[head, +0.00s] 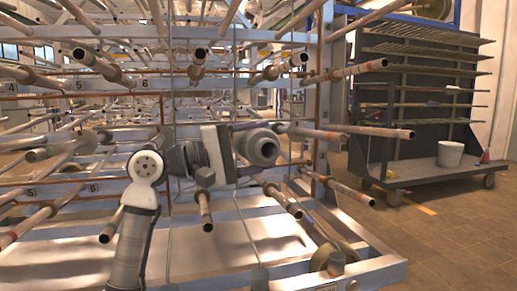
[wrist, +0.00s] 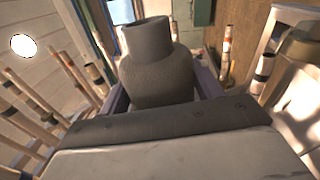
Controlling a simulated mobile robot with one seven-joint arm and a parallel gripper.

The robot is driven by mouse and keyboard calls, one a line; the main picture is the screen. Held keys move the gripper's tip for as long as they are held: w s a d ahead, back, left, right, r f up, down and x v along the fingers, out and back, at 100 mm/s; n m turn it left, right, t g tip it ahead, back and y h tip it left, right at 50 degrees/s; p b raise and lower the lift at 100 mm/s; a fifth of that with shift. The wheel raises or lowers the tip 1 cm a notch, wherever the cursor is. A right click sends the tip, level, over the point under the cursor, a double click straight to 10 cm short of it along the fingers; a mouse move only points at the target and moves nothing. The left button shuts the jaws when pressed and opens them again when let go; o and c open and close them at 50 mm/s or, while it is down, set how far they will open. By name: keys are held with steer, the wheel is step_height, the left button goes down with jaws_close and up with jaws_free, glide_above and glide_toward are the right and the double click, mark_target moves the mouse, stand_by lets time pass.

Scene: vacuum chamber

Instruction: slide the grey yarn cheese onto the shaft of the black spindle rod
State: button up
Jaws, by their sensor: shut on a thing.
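The grey yarn cheese (head: 262,148) is in my gripper (head: 240,152), near the middle of the head view. A round dark opening shows at its narrower end, which faces right and toward the camera. Several rods have dark ends, such as a rod (head: 205,212) below my gripper. I cannot tell which is the black spindle rod.
A metal rack (head: 345,268) with several protruding rods surrounds my arm on both sides. A rod (head: 345,132) passes close to the right of the cheese. A dark wheeled trolley (head: 420,172) with a white bucket (head: 450,154) stands at right. The floor at lower right is clear.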

steer(key=shift+a+n+t+b, duration=0.2)
steer(key=shift+n+t+b, duration=0.1)
steer(key=shift+b, duration=0.2)
steer(key=shift+s, duration=0.15)
steer(key=shift+c, duration=0.4)
steer(key=shift+s, duration=0.15)
steer(key=shift+s+d+f+b, duration=0.15)
steer(key=shift+s+b, duration=0.05)
steer(key=shift+b, duration=0.1)
steer(key=shift+w, duration=0.1)
stand_by(0.7)
